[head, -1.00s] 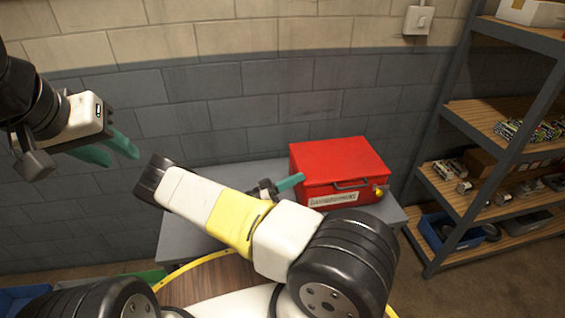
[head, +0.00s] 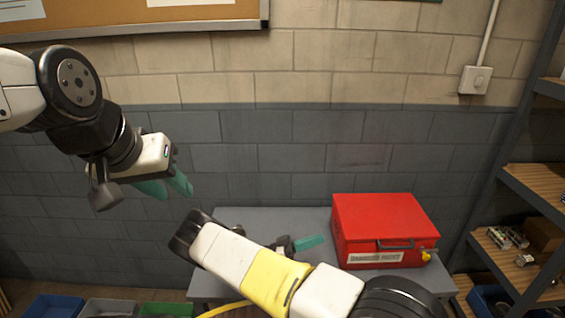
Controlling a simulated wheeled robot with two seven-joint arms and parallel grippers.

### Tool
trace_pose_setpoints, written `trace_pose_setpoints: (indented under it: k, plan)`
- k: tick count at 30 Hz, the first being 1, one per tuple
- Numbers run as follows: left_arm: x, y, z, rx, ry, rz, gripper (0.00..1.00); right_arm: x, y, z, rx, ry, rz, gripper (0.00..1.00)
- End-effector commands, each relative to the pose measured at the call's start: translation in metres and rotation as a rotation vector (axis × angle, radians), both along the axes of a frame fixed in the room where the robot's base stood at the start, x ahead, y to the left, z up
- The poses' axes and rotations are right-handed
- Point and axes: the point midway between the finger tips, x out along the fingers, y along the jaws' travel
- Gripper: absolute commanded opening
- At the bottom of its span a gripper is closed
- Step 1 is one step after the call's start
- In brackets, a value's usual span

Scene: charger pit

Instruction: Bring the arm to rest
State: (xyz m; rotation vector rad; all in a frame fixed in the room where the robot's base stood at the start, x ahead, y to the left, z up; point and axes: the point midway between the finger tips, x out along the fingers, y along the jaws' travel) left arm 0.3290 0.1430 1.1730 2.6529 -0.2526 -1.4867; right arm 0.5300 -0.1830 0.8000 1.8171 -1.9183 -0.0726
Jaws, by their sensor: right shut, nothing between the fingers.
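My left gripper (head: 166,187) hangs at the left in front of the grey wall. Its two teal fingers point down and right with a gap between them, and nothing shows in it. My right arm reaches across the lower middle, with a yellow band on its white link. My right gripper (head: 310,243) shows partly behind that arm, over the grey table. Its teal fingers are shut and empty, pointing right towards the red box (head: 372,216). The tips look close to the box's left side; I cannot tell whether they touch.
The red box, with a handle and a label, stands on the grey table (head: 240,216). Shelves (head: 535,183) with small parts stand at the right. Blue (head: 55,307), grey and green (head: 166,310) bins sit at the lower left. A corkboard (head: 180,20) hangs on the wall above.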

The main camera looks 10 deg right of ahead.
Motion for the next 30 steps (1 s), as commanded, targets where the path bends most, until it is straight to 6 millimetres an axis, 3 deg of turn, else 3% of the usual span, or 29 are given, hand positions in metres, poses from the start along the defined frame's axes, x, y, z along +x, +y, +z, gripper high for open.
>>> trace_pose_setpoints:
  k: [8,11,20,30]
  plan:
    - [0.0,0.0,0.0,0.0,0.0,0.0,0.35,-0.005,-0.023,0.003,0.278,0.147,-0.198,0.0]
    - [0.0,0.0,0.0,0.0,0.0,0.0,0.35,-0.009,-0.024,0.015,0.424,0.218,-0.275,0.0]
    - [0.0,0.0,0.0,0.0,0.0,0.0,0.35,-0.03,-0.016,0.081,0.937,0.44,-0.378,0.0]
    - [0.0,0.0,0.0,0.0,0.0,0.0,0.35,-0.059,0.004,0.169,1.469,0.629,-0.152,0.0]
